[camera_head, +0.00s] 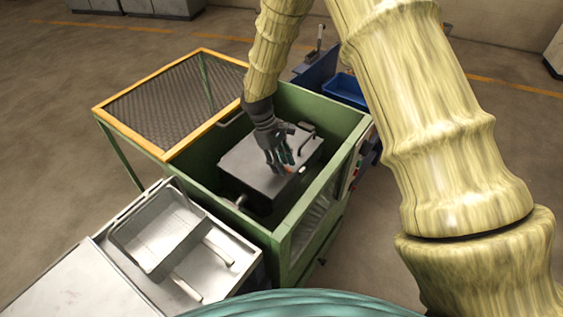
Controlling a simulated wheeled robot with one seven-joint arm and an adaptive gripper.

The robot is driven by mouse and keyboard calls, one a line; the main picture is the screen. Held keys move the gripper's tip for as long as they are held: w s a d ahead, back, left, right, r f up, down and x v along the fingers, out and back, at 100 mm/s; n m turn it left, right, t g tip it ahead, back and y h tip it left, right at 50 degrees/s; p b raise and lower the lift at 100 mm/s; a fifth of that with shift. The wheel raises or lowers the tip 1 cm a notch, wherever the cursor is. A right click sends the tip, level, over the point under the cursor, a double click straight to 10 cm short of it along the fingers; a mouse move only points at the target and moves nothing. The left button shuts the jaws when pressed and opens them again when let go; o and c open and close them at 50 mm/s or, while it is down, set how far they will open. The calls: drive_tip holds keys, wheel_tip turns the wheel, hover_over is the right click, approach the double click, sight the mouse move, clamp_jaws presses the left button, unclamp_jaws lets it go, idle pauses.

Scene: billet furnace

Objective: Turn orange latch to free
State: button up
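A small orange spot (290,169), probably the orange latch, shows right at the fingertips. Most of it is hidden by the fingers, so its angle and whether I touch it cannot be told. The gap between the fingers is too small to judge.
A handle (307,139) stands on the box's right side. A metal tray (148,259) lies on the bench in front. A blue bin (345,90) is behind. The housing walls surround my gripper.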

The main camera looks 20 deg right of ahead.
drive_tip(key=v, duration=1.2)
idle(0.5)
